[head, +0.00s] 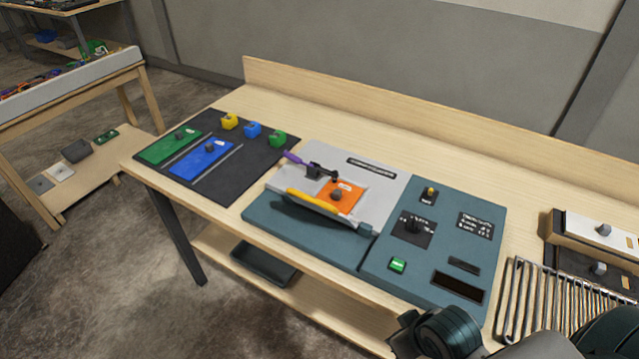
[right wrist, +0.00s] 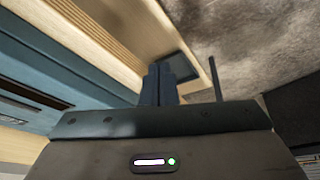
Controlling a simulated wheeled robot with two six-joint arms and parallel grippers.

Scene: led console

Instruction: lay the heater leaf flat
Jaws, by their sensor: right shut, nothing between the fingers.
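The console in the head view has a teal base (head: 270,219) with a light grey plate (head: 384,187) on it. An orange square (head: 352,190) with a dark knob lies on the plate. A yellow bar (head: 318,204) runs along the plate's front, over a dark shadowed strip; it seems to belong to the heater leaf, but I cannot tell the leaf's exact angle. A purple-handled lever (head: 292,157) lies behind it. My right gripper (right wrist: 163,70) is shut and empty in the right wrist view, apart from the console. My left gripper is not in view.
A teal control panel (head: 375,258) with a dial (head: 412,226) and green button (head: 397,264) is right of the plate. A dark mat (head: 255,152) with green and blue plates lies left. A wire rack (head: 535,295) stands at right. The bench's back strip is clear.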

